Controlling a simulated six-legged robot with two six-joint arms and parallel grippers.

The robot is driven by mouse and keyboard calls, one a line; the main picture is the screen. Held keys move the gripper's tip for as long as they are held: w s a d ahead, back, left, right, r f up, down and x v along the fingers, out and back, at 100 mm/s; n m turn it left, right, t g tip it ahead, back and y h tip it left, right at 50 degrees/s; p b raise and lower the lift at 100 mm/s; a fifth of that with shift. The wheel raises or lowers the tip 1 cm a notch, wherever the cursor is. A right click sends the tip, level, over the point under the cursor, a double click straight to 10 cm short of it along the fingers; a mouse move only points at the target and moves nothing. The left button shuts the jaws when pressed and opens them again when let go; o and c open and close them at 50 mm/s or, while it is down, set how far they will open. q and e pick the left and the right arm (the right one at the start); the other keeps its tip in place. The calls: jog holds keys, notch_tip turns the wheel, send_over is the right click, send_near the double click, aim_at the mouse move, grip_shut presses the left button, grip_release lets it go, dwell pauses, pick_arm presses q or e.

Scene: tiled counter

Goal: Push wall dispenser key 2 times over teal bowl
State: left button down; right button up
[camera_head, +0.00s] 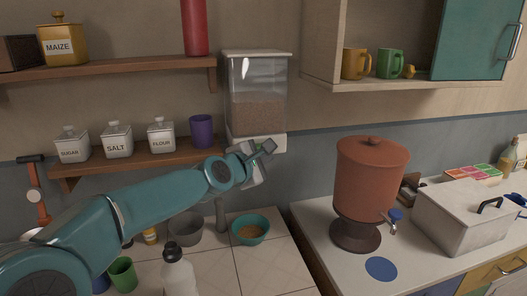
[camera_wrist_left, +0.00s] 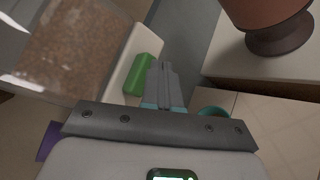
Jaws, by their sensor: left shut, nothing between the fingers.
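The wall dispenser (camera_head: 256,95) is a clear box of brown grain with a white base, mounted on the wall. Its green key (camera_wrist_left: 144,75) shows in the wrist view on the front of the white base; in the head view my gripper mostly covers it. My left gripper (camera_head: 268,149) is shut and empty at the front of the base. In the wrist view its fingertips (camera_wrist_left: 162,68) are just right of the key; I cannot tell whether they touch. The teal bowl (camera_head: 264,226) stands on the counter below the dispenser with some brown grain in it. My right gripper is not in view.
A grey bowl (camera_head: 185,228) is left of the teal bowl, with a bottle (camera_head: 178,272) and green cup (camera_head: 123,274) nearer. A shelf (camera_head: 150,164) with jars and a purple cup (camera_head: 202,131) is left of the dispenser. A terracotta urn (camera_head: 370,180) stands right.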

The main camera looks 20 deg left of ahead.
pick_arm(q)
jog(key=shift+s+d+p, duration=0.5)
jog(key=shift+s+d, duration=0.2)
jog(key=shift+s, duration=0.35)
jog(key=shift+s+d+p, duration=0.5)
jog(key=shift+s+d, duration=0.2)
jog(key=shift+s, duration=0.35)
dwell(1.1)
